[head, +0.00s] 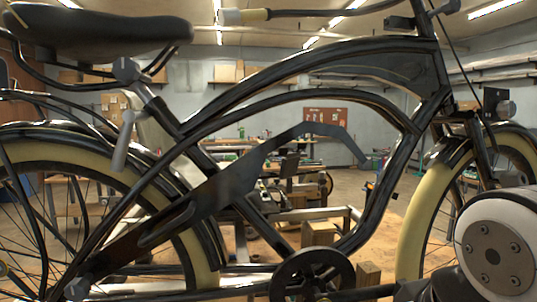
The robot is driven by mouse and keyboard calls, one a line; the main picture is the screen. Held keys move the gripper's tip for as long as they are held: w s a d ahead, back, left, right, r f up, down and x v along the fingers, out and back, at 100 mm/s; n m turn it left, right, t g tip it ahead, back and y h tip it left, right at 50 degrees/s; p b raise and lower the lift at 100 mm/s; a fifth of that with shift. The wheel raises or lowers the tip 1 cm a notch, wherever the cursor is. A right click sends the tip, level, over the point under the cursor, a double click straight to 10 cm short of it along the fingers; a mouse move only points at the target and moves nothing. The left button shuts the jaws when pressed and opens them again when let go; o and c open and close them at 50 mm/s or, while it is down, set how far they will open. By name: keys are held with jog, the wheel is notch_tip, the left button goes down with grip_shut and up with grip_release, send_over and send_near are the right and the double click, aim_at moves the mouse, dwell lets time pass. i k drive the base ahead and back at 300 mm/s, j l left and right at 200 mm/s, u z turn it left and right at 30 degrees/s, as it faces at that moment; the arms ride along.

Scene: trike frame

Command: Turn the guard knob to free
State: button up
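A long dark guard plate (222,192) with a slot near its lower end slants across the trike frame in the head view. It rises from the lower left to a bent tip at the right. A small dark knob-like piece (76,288) sits at the guard's lower left end, near the rear wheel. I cannot tell its turned position or be certain that it is the guard knob. My gripper is not in view; only a rounded part of my arm shows at the lower right.
The black frame tube (310,62) and seat (95,28) stand above the guard. The rear wheel (195,250) and front wheel (424,215) flank it. A chainring (312,275) is low in the middle. A grey lever (122,142) hangs below the seat. Workshop benches stand behind.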

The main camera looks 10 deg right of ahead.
aim_at(77, 290)
jog(key=i+l+u, duration=0.1)
jog(key=u, duration=0.3)
jog(key=l+u, duration=0.35)
jog(key=i+l+u, duration=0.1)
jog(key=u, duration=0.3)
jog(key=l+u, duration=0.2)
jog(key=u, duration=0.15)
